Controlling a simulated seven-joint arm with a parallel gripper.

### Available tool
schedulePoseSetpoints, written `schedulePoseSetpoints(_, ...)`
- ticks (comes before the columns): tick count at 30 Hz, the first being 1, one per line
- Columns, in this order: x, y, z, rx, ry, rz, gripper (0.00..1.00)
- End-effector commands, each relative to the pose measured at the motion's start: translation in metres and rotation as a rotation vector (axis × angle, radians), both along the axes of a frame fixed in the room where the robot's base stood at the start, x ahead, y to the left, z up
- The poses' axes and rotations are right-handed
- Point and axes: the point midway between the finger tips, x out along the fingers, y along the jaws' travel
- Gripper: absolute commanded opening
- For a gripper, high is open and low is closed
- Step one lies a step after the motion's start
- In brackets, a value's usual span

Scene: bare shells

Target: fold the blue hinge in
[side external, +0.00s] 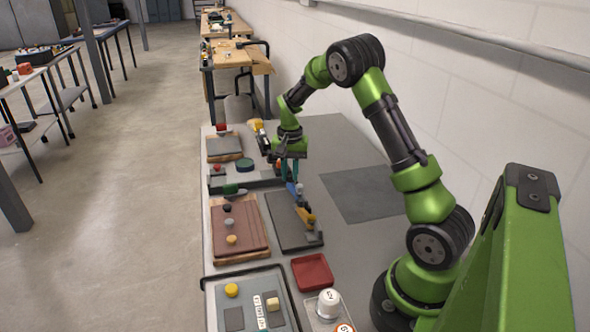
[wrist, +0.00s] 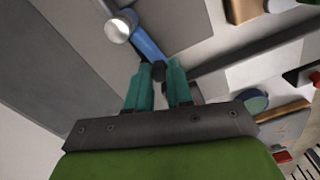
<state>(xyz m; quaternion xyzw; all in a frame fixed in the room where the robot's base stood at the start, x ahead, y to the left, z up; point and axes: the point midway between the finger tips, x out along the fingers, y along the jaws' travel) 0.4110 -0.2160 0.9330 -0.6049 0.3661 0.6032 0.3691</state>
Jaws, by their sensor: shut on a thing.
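The blue hinge (side external: 292,189) is a narrow blue bar at the far edge of a dark grey panel (side external: 290,232) in the side view. In the wrist view the blue hinge (wrist: 149,46) runs from beside a pale round knob (wrist: 118,30) down to my fingertips. My gripper (side external: 290,170) points down over the hinge's far end. In the wrist view my gripper (wrist: 159,71) has its teal fingers close together on a small dark piece at the bar's end. How that piece joins the bar is partly hidden by the fingers.
A yellow-orange part (side external: 307,217) sits on the dark panel near the hinge. A reddish-brown board (side external: 252,222) with small knobs lies left. A red tray (side external: 312,271) and a white knob (side external: 328,303) stand nearer. A flat grey mat (side external: 365,193) lies right, with clear space on it.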

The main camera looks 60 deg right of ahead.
Motion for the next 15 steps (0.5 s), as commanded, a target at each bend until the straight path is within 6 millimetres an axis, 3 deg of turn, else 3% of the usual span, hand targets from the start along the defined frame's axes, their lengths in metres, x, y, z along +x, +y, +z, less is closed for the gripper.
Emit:
schedulePoseSetpoints(10,-0.0007,-0.0016,0.0014,0.000,-0.001,-0.010,0.00)
schedulePoseSetpoints(11,-0.0008,-0.0017,0.0014,0.000,-0.001,-0.010,0.22)
schedulePoseSetpoints(15,-0.0008,-0.0015,0.0011,0.000,-0.001,-0.009,0.44)
